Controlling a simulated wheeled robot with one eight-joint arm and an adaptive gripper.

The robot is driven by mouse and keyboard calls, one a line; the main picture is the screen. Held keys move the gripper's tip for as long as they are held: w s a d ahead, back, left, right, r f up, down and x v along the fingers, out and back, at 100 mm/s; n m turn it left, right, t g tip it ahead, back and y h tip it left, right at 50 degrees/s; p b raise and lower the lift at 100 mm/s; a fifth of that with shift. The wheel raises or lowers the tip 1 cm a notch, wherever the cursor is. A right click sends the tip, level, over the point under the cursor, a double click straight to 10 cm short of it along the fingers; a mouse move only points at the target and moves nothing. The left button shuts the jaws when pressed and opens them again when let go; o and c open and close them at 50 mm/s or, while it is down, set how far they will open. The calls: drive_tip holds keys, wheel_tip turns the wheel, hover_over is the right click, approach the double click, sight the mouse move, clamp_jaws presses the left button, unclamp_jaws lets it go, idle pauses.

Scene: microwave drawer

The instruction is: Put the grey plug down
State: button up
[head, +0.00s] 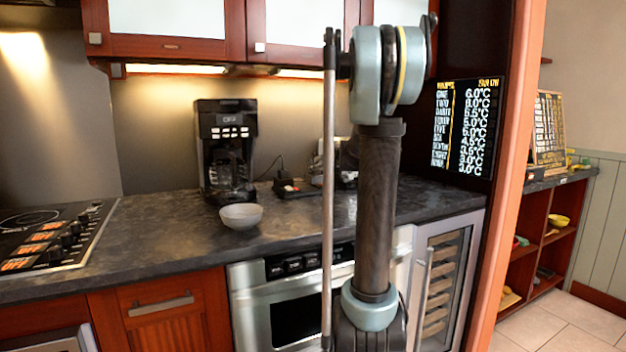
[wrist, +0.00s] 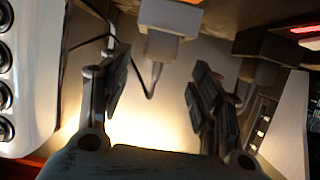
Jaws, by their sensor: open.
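In the wrist view, my gripper (wrist: 160,82) is open, with its two dark fingers apart and nothing held between them. A light grey block (wrist: 170,22), which looks like the grey plug, is at the top middle, beyond the fingertips and roughly in line with the gap. A thin dark cord (wrist: 152,82) hangs near it. I cannot tell what the block rests on. In the head view my arm crosses the middle of the picture, and I cannot make out the gripper fingers there.
A black coffee maker (head: 226,150) and a white bowl (head: 241,215) stand on the dark counter (head: 140,235). A small dark item with a cord (head: 292,188) lies beside them. A cooktop (head: 50,235) is at left. Cabinets (head: 165,35) hang above. The front counter is mostly clear.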

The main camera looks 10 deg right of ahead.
drive_tip(key=shift+x, duration=2.9)
drive_tip(key=shift+c, duration=0.6)
drive_tip(key=c, duration=1.2)
drive_tip(key=shift+c, duration=0.2)
